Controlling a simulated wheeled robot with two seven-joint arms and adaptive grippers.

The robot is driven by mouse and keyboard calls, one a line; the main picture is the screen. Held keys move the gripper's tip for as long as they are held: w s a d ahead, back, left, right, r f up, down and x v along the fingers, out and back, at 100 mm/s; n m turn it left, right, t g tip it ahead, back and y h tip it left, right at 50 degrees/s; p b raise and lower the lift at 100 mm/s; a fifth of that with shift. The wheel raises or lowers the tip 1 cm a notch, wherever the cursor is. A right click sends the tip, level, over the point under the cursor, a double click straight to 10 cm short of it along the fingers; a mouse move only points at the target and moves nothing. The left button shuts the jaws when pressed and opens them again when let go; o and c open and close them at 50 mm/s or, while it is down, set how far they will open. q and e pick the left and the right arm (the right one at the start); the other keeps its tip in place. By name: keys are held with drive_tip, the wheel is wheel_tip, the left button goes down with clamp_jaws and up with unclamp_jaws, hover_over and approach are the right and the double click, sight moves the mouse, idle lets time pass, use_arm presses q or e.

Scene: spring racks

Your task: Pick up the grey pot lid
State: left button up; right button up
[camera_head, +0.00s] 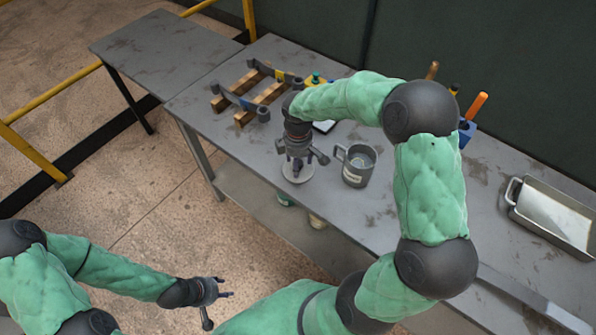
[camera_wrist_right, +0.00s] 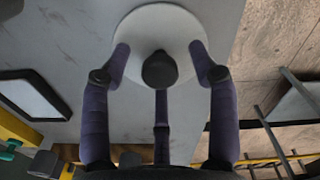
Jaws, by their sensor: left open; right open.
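The grey pot lid (camera_head: 297,175) lies flat on the metal table near its front edge. In the right wrist view the round, pale lid (camera_wrist_right: 163,18) shows with a dark knob (camera_wrist_right: 160,70) at its middle. My right gripper (camera_head: 298,162) points down over the lid and hides part of it. Its fingers are open and spread around the knob in the wrist view; I cannot tell whether any finger touches it. My left gripper (camera_head: 210,292) is open and empty, low at the left, away from the table.
A grey mug-like pot (camera_head: 357,167) with a handle stands just right of the lid. A wooden rack with metal bars (camera_head: 250,95) is at the back left. A metal tray (camera_head: 553,216) is at the right. A blue holder (camera_head: 467,131) with tools stands at the back.

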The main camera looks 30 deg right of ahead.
drive_tip(key=shift+f, duration=0.35)
drive_tip(key=shift+r, duration=0.1)
clamp_jaws()
use_arm(q)
drive_tip(key=shift+f, duration=0.1)
use_arm(e)
drive_tip(key=shift+r, duration=0.1)
